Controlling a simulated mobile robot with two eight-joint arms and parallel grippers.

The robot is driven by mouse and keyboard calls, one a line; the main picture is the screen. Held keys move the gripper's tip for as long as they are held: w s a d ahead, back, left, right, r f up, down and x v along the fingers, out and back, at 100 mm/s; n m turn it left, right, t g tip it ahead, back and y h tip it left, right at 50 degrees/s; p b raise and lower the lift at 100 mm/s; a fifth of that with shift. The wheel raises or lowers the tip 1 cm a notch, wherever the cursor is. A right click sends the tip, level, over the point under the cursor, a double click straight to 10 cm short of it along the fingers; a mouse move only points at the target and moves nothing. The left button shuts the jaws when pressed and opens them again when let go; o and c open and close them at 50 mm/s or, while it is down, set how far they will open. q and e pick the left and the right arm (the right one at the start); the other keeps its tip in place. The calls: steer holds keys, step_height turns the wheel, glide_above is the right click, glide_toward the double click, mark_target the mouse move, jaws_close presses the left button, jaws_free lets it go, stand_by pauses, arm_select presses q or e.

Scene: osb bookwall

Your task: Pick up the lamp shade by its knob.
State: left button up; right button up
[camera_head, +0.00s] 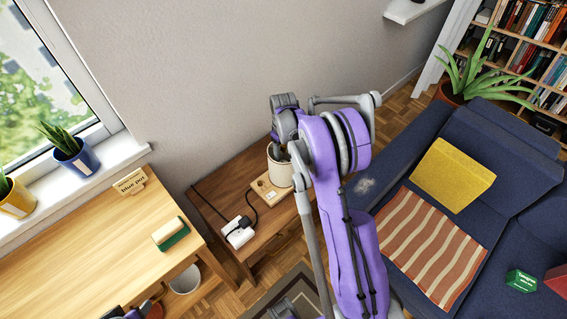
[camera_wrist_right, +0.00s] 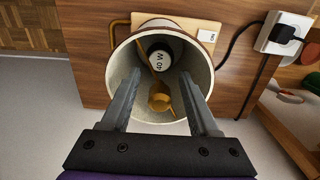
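The cream lamp shade (camera_head: 279,173) stands over a small brown side table, partly hidden by my right arm. In the right wrist view I look down into the open top of the shade (camera_wrist_right: 198,62). A brass-coloured knob (camera_wrist_right: 160,101) shows inside its outline, with a bulb marked 40 W (camera_wrist_right: 160,62) beyond it. My right gripper (camera_wrist_right: 158,76) is open, one finger on each side of the knob, with gaps between. In the head view the right gripper (camera_head: 281,148) is right above the shade, its fingers mostly hidden. My left gripper cannot be made out.
The lamp's wooden base (camera_head: 263,190) and a white power socket (camera_head: 238,232) with a black plug and cord are on the side table (camera_head: 222,183). A light desk (camera_head: 110,235) stands left, a blue sofa (camera_head: 405,140) right. The wall is close behind the table.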

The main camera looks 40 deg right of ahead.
jaws_close()
